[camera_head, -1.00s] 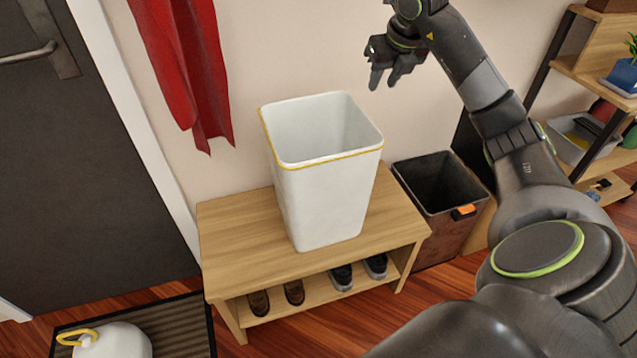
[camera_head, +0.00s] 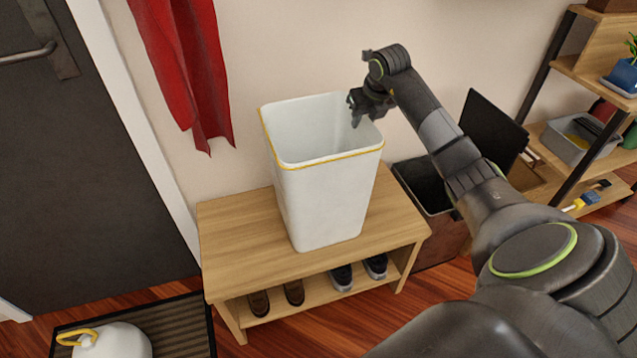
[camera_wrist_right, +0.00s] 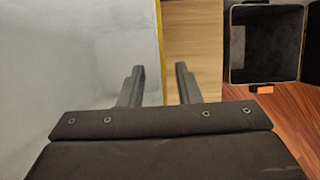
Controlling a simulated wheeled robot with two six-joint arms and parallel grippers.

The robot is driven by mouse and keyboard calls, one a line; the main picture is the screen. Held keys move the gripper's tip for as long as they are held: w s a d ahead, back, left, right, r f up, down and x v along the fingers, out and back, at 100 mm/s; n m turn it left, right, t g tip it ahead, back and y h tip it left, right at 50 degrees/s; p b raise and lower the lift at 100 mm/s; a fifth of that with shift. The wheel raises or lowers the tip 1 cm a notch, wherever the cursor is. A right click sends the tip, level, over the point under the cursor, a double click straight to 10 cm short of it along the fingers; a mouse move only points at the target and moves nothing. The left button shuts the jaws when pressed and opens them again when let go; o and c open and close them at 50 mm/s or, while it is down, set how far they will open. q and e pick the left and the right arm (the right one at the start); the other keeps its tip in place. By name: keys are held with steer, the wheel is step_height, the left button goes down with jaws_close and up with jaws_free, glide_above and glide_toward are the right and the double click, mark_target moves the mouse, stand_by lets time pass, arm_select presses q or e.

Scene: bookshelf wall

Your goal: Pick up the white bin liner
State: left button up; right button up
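The white bin liner (camera_head: 325,200) stands upright and open-topped on the wooden bench, with a thin yellow line around its rim. My right gripper (camera_head: 357,115) is at the liner's right back rim in the head view, pointing down. In the right wrist view, its two fingers (camera_wrist_right: 160,85) are apart, one on each side of the liner's yellow edge (camera_wrist_right: 160,50). Whether either finger touches the wall cannot be told. My left gripper is in neither view.
The wooden bench (camera_head: 240,235) holds shoes on its lower shelf. A dark open bin (camera_head: 425,185) stands right of it, partly behind my right arm. A red cloth (camera_head: 190,70) hangs at the left. A white rounded thing with a yellow loop (camera_head: 115,342) sits on the mat.

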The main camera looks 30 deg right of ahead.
steer(key=shift+w+f, duration=0.2)
steer(key=shift+f, duration=0.3)
steer(key=shift+f, duration=0.25)
stand_by(0.3)
jaws_close()
